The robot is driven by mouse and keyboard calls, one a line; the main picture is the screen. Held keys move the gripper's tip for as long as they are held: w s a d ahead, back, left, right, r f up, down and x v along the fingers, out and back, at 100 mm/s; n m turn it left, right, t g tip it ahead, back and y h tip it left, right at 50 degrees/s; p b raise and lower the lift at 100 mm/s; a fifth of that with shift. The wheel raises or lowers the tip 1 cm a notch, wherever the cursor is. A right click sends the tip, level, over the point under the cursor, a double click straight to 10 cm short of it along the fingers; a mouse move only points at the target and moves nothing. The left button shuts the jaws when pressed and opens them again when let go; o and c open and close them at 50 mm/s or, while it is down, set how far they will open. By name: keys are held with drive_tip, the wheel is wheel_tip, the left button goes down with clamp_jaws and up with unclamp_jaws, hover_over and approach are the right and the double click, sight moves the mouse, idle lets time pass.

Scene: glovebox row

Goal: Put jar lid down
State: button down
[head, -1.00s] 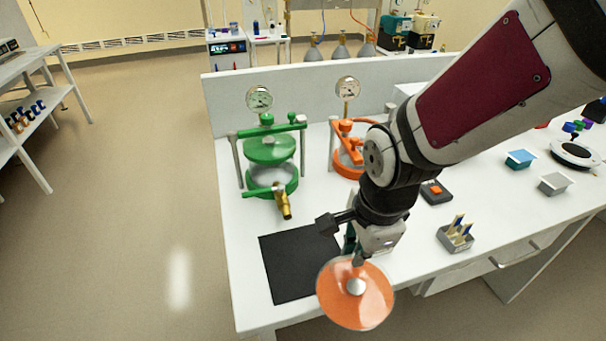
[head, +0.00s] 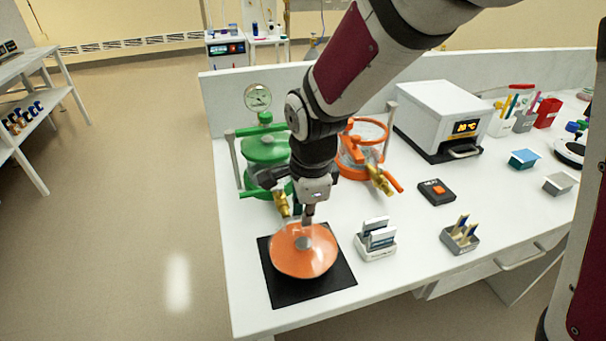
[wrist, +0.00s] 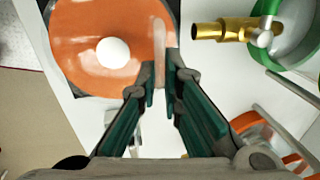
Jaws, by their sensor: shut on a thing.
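The jar lid (head: 290,262) is an orange disc with a pale round knob at its middle. It lies nearly flat over the black mat (head: 330,280) at the front left of the bench; I cannot tell whether it touches the mat. My gripper (head: 308,213) is shut on the lid's far rim, away from the knob. In the wrist view the lid (wrist: 80,60) fills the upper left, with my fingertips (wrist: 161,82) at its edge. The orange jar (head: 351,172) stands behind to the right, its top open.
The green jar (head: 262,150) with a gauge and brass valve stands close behind my gripper. A slide holder (head: 375,246) stands just right of the mat. A switch box (head: 436,192), a small grey rack (head: 458,240) and a white oven (head: 445,110) are further right.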

sight(308, 233)
drive_tip(key=shift+f, duration=1.75)
drive_tip(key=shift+f, duration=0.1)
drive_tip(key=c, duration=1.7)
unclamp_jaws()
drive_tip(key=s+d+r+n, duration=0.2)
drive_tip(key=s+d+r, duration=0.1)
drive_tip(key=r, duration=0.5)
drive_tip(key=s+d+r+n, duration=0.2)
drive_tip(key=d+r, duration=0.2)
drive_tip(key=r, duration=0.4)
drive_tip(key=s+d+r+n, duration=0.1)
drive_tip(key=s+d+n, duration=0.2)
drive_tip(key=s, duration=0.2)
drive_tip(key=s+d+r+n+t, duration=0.1)
drive_tip(key=s+d+n, duration=0.3)
drive_tip(key=s, duration=0.1)
drive_tip(key=s+d+r+n+t, duration=0.1)
drive_tip(key=s+d+n, duration=0.3)
drive_tip(key=s, duration=0.1)
drive_tip(key=shift+r+h+p, duration=0.2)
drive_tip(key=shift+h+p, duration=0.1)
drive_tip(key=shift+p, duration=0.05)
